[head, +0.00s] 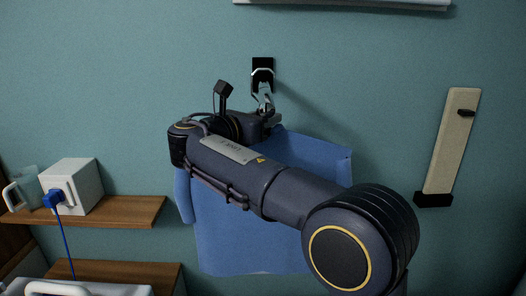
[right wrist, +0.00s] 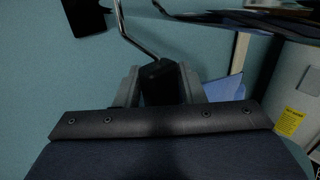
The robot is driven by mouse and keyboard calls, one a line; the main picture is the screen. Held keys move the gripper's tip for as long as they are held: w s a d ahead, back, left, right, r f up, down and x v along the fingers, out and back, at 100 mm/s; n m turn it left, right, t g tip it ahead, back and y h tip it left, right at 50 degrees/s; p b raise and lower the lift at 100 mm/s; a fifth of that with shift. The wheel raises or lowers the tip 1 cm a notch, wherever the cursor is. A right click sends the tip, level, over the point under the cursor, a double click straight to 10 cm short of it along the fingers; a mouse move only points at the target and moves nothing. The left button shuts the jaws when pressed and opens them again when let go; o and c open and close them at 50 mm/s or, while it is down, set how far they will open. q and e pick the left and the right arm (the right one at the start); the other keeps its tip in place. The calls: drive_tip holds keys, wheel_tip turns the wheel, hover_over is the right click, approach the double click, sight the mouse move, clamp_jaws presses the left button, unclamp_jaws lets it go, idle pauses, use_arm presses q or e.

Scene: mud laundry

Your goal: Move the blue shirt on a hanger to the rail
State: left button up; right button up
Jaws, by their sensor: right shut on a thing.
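The blue shirt (head: 240,245) hangs against the teal wall, partly hidden behind my right arm. My right gripper (head: 268,118) is at the top of the shirt, just below a black wall plate with a metal hook (head: 262,68). In the right wrist view, the gripper (right wrist: 160,84) is shut on the dark neck of the hanger (right wrist: 160,76). A thin metal hook rises from this neck towards the wall plate (right wrist: 82,14). I cannot tell whether the hanger touches the wall hook. A bit of blue shirt (right wrist: 226,88) shows beside the fingers. No rail can be made out for certain. My left gripper is out of view.
A wooden shelf (head: 120,212) at left holds a white box (head: 75,184) with a blue plug and a clear jug (head: 24,188). A pale board with a peg (head: 452,140) leans at right. A white edge (head: 340,3) crosses the top. Wall between is bare.

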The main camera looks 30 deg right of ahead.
drive_tip(key=shift+r, duration=0.25)
drive_tip(key=shift+w+a+r, duration=0.1)
drive_tip(key=shift+w+a, duration=0.05)
drive_tip(key=shift+a, duration=0.15)
drive_tip(key=shift+w+a+p, duration=0.15)
drive_tip(key=shift+w+a, duration=1)
drive_tip(key=shift+a, duration=0.7)
drive_tip(key=shift+w+a+p, duration=0.1)
drive_tip(key=shift+w+a, duration=1.05)
drive_tip(key=shift+a, duration=0.75)
drive_tip(key=shift+w+a+p, duration=0.15)
drive_tip(key=shift+w+a, duration=1)
drive_tip(key=shift+a, duration=0.7)
